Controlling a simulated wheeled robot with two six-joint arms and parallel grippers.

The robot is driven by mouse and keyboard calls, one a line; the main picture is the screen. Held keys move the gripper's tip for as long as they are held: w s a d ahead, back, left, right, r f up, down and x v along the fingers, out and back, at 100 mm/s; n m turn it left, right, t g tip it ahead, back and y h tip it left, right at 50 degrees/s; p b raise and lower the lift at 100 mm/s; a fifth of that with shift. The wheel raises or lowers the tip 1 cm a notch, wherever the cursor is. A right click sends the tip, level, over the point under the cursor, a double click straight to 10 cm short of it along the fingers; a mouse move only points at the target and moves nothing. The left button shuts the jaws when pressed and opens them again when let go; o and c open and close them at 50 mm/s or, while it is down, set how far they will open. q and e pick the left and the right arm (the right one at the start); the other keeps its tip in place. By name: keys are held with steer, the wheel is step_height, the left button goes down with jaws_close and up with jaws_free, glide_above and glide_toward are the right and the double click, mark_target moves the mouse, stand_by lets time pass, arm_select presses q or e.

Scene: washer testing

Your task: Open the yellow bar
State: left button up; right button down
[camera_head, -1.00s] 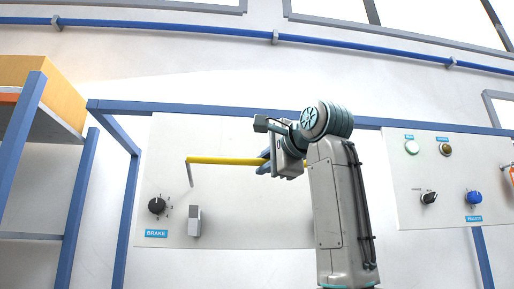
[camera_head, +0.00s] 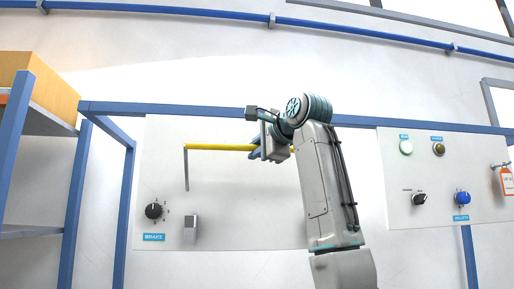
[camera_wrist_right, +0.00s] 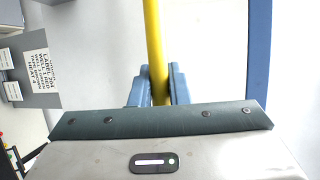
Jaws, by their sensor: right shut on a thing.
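The yellow bar (camera_head: 217,147) runs level across the white BRAKE panel (camera_head: 240,220) in the head view, with a thin grey support hanging at its left end. My right gripper (camera_head: 256,148) is shut around the bar near its right part. In the right wrist view the bar (camera_wrist_right: 155,45) passes between the two blue fingers (camera_wrist_right: 158,88). The gripper and arm hide part of the bar's right end. My left gripper is not in view.
A black knob (camera_head: 153,211) and a grey switch box (camera_head: 190,228) sit low on the panel. A second panel (camera_head: 430,205) with buttons and knobs stands at right. A shelf with a box (camera_head: 45,85) stands at left.

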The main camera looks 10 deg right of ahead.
stand_by(0.3)
steer(key=c, duration=1.4)
jaws_free()
steer(key=shift+o, duration=0.2)
steer(key=shift+s+d+b, duration=0.2)
steer(key=shift+s+b, duration=0.15)
steer(key=shift+b, duration=0.05)
steer(key=b+v, duration=0.4)
steer(key=v, duration=0.6)
steer(key=shift+b, duration=0.3)
steer(key=shift+a, duration=0.1)
